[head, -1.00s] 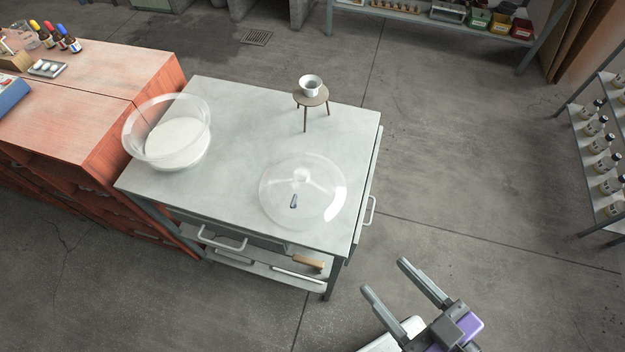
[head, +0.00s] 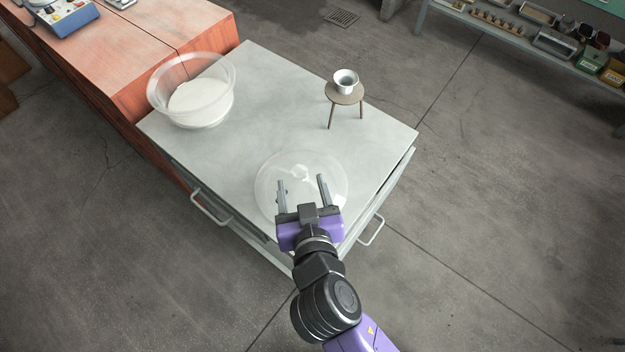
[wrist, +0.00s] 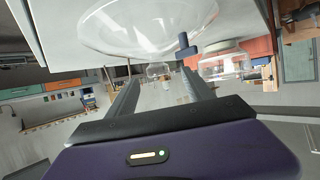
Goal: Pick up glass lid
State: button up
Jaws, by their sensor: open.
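The glass lid (head: 264,178), a clear dome, sits at the front corner of the grey bench top (head: 240,150). It also shows in the wrist view (wrist: 130,25), where the picture is upside down. A small dark blue peg-like piece (wrist: 184,46) shows by the dome there; I cannot tell if it belongs to the lid. My gripper (head: 301,180) is open, its two fingers apart and empty, overlapping the lid in the head view. Contact with the glass cannot be told. My gripper partly hides the lid's near side.
A clear bowl (head: 158,88) with white contents stands at the bench's left. A small three-legged stool (head: 337,98) bearing a white cup (head: 346,78) stands toward the back right. The bench middle is free. An orange cabinet (head: 175,75) adjoins the left side.

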aim_at(299, 165)
jog(key=shift+w+m+h, duration=0.3)
jog(key=shift+w+h, duration=0.1)
jog(key=shift+w, duration=0.05)
jog(key=p+x, duration=0.1)
jog(key=x, duration=0.6)
jog(key=shift+w+f, duration=0.15)
jog(key=shift+w, duration=0.05)
grip_shut()
dwell(1.0)
